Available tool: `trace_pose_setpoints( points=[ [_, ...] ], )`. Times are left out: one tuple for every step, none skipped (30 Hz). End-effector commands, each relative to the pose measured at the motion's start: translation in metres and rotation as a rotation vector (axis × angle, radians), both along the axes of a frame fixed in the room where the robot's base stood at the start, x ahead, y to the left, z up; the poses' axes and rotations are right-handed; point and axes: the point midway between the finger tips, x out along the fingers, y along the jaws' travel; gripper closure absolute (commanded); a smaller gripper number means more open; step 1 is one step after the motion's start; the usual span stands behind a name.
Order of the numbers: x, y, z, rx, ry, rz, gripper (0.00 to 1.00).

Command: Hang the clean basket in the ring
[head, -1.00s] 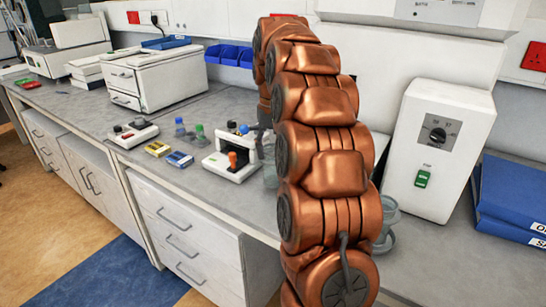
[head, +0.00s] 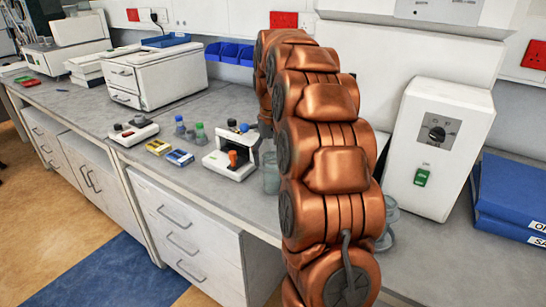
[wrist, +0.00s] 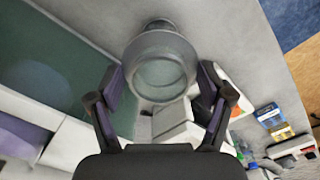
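My gripper (wrist: 162,82) is open in the wrist view, its two dark fingers spread wide. A clear, round glass-like vessel (wrist: 163,68) with a thick rim shows between and beyond the fingertips. I see no finger clearly touching it. In the head view a clear beaker-like vessel (head: 270,177) stands on the bench just left of my copper arm; it is probably the same one. My arm mostly hides my gripper there. A white stand (head: 228,166) with an orange part and dark and blue knobs is beside the vessel. I cannot make out a basket or a ring for certain.
Small capped bottles (head: 200,133), yellow and blue boxes (head: 179,157) and a white device (head: 133,131) stand left of the white stand. More clear glassware (head: 388,228) is partly behind my arm. A white control box (head: 438,150) and blue binders (head: 512,195) are at right.

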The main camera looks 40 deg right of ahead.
Motion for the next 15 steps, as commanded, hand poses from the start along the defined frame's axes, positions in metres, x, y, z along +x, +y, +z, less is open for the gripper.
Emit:
trace_pose_setpoints(
  points=[
    [0.0, 0.0, 0.0, 0.0, 0.0, 0.0, 0.19],
    [0.0, 0.0, 0.0, 0.0, 0.0, 0.0, 0.19],
    [0.0, 0.0, 0.0, 0.0, 0.0, 0.0, 0.19],
    [0.0, 0.0, 0.0, 0.0, 0.0, 0.0, 0.19],
    [0.0, 0.0, 0.0, 0.0, 0.0, 0.0, 0.19],
    [0.0, 0.0, 0.0, 0.0, 0.0, 0.0, 0.19],
    [0.0, 0.0, 0.0, 0.0, 0.0, 0.0, 0.19],
    [0.0, 0.0, 0.001, 0.0, 0.0, 0.0, 0.19],
    [0.0, 0.0, 0.002, 0.0, 0.0, 0.0, 0.19],
    [0.0, 0.0, 0.004, 0.0, -0.001, 0.0, 0.19],
    [0.0, 0.0, 0.004, 0.0, -0.001, 0.0, 0.19],
    [0.001, 0.0, 0.006, -0.001, -0.002, 0.0, 0.19],
    [0.001, 0.0, 0.008, -0.001, -0.003, 0.0, 0.19],
    [0.001, -0.001, 0.011, -0.002, -0.004, 0.0, 0.19],
    [0.002, -0.001, 0.014, -0.002, -0.004, 0.0, 0.19]
  ],
)
